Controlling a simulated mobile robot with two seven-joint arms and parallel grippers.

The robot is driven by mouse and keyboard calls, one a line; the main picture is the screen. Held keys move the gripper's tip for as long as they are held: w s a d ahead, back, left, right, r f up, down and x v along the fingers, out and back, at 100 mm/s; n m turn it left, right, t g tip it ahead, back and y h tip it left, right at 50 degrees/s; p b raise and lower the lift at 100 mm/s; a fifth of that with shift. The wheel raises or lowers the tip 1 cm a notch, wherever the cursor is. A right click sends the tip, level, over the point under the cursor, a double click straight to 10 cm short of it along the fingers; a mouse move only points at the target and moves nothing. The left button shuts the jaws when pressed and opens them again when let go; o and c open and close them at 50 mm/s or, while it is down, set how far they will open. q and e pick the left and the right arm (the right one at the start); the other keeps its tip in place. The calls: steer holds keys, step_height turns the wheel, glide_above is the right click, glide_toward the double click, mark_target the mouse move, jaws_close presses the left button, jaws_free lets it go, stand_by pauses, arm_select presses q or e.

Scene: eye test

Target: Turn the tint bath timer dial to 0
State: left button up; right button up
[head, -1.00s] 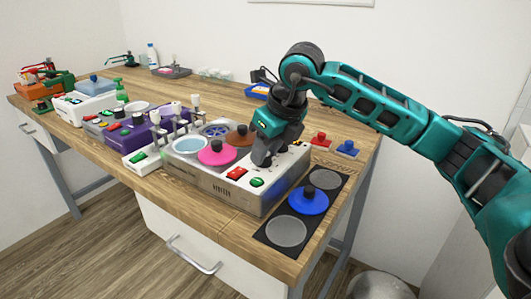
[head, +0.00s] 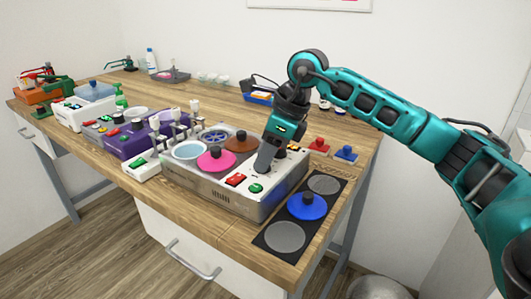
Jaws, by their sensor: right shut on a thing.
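The tint bath (head: 213,191) is a pale grey box on the wooden bench, with a blue-water well (head: 188,150), a pink lid (head: 216,160) and a brown lid (head: 241,142) on top. Its white control panel carries a red switch (head: 235,180) and a green button (head: 256,188). My right gripper (head: 264,166) points down onto this panel, behind the green button. It is shut on the timer dial, which its fingers mostly hide. I cannot read the dial's setting. My left gripper is not in view.
A black mat (head: 262,242) with a blue lid (head: 307,206) lies right of the bath. Red (head: 319,145) and blue (head: 346,153) knobbed pieces stand behind it. A purple machine (head: 128,146) stands to the left. The bench's back middle is mostly free.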

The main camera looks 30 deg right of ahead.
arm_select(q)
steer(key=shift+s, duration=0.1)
arm_select(e)
steer(key=o, duration=1)
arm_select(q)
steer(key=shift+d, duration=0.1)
arm_select(e)
steer(key=shift+o, duration=0.2)
steer(key=shift+r, duration=0.1)
arm_select(q)
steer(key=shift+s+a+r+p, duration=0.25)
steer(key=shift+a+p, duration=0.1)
steer(key=shift+p, duration=0.4)
arm_select(e)
steer(key=v, duration=1.2)
steer(key=shift+r, duration=0.4)
steer(key=shift+s, duration=0.1)
